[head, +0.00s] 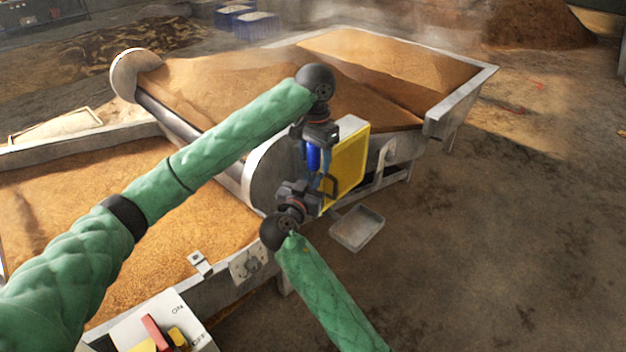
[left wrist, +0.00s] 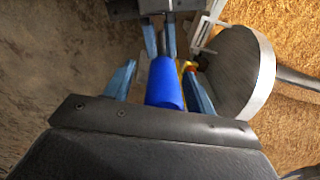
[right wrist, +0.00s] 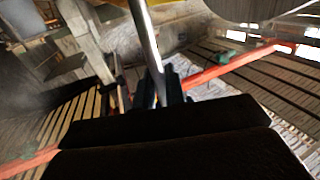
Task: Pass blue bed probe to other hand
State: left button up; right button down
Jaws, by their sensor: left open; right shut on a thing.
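The blue bed probe (head: 313,157) is upright between my two grippers, beside the yellow box. My right gripper (head: 316,182) points up from below and is shut on the probe's metal rod, which shows in the right wrist view (right wrist: 146,40). My left gripper (head: 314,146) comes down from above and is open around the blue handle. In the left wrist view the blue handle (left wrist: 165,84) lies between the spread fingers, with a finger on either side. Contact with the left fingers cannot be told.
A yellow box (head: 347,160) stands close behind the grippers. Steel beds of grain (head: 478,92) lie behind and to the left. A grey tray (head: 357,229) sits low at right. An ON/OFF switch panel (head: 180,310) is at front left. The right floor is open.

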pick_arm(q)
notch_tip(320, 180, up, 12)
jog(key=shift+f, duration=0.2)
jog(key=s+a+f+n+t+h, duration=0.1)
jog(key=a+f+n, duration=0.1)
jog(key=a+f, duration=0.8)
jog(key=a+f+n+t, duration=0.1)
jog(key=a+f+n, duration=0.15)
jog(key=f, duration=1.25)
jog(key=s+a+f+n+t+h, duration=0.1)
jog(key=a+f, duration=0.6)
jog(key=f, duration=0.6)
jog(key=s+d+f, duration=0.4)
jog(key=s, duration=0.6)
jog(key=s+d+f, duration=0.4)
jog(key=s, duration=0.7)
jog(key=s+a+g, duration=0.1)
jog(key=s, duration=2)
jog(key=shift+g+y, duration=0.3)
jog(key=shift+y, duration=0.1)
